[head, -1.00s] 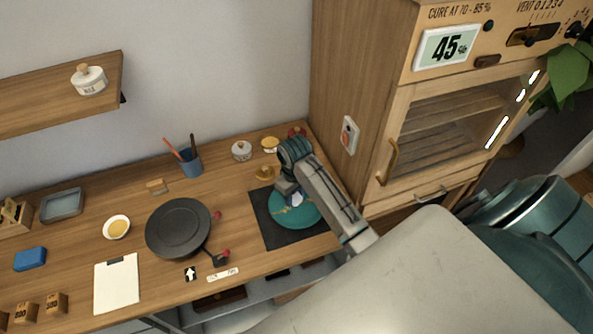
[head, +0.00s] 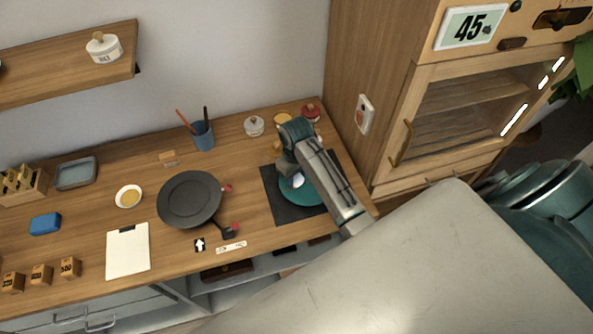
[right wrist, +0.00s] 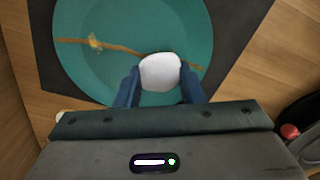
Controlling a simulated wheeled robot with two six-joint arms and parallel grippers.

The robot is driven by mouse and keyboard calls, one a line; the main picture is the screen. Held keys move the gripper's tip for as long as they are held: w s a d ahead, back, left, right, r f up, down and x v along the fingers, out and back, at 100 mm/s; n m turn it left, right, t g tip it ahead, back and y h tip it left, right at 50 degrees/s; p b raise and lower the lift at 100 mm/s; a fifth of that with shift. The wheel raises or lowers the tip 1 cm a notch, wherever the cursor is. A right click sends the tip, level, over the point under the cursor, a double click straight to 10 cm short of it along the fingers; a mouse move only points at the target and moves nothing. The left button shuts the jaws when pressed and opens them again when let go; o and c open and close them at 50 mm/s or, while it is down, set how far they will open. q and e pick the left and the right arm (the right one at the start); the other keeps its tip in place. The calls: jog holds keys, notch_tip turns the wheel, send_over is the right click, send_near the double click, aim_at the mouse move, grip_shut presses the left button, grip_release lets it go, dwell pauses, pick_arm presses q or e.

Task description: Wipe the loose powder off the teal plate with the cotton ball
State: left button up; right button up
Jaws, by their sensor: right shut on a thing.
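The teal plate (head: 297,194) lies on a dark mat (head: 283,209) at the right end of the bench, partly hidden by my right arm. In the right wrist view the plate (right wrist: 110,75) shows a gold seam (right wrist: 130,49) across it and a small patch of yellowish powder (right wrist: 95,42) on the seam at the left. My right gripper (right wrist: 160,88) is shut on the white cotton ball (right wrist: 160,72), which is over the near part of the plate. I cannot tell whether the ball touches the plate. My left gripper is out of view.
A dark round turntable (head: 190,198) with red-tipped parts stands left of the mat. Small jars (head: 253,126) and a red-topped pot (head: 311,112) stand behind the plate. The wooden cabinet (head: 385,150) rises close on the right. A brush cup (head: 202,135) stands at the back.

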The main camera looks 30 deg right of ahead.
jog(key=shift+f, duration=0.6)
jog(key=shift+s+a, duration=0.1)
jog(key=shift+s, duration=0.45)
jog(key=shift+w, duration=0.4)
jog(key=shift+s+f, duration=0.1)
jog(key=shift+s, duration=0.1)
jog(key=shift+w, duration=0.25)
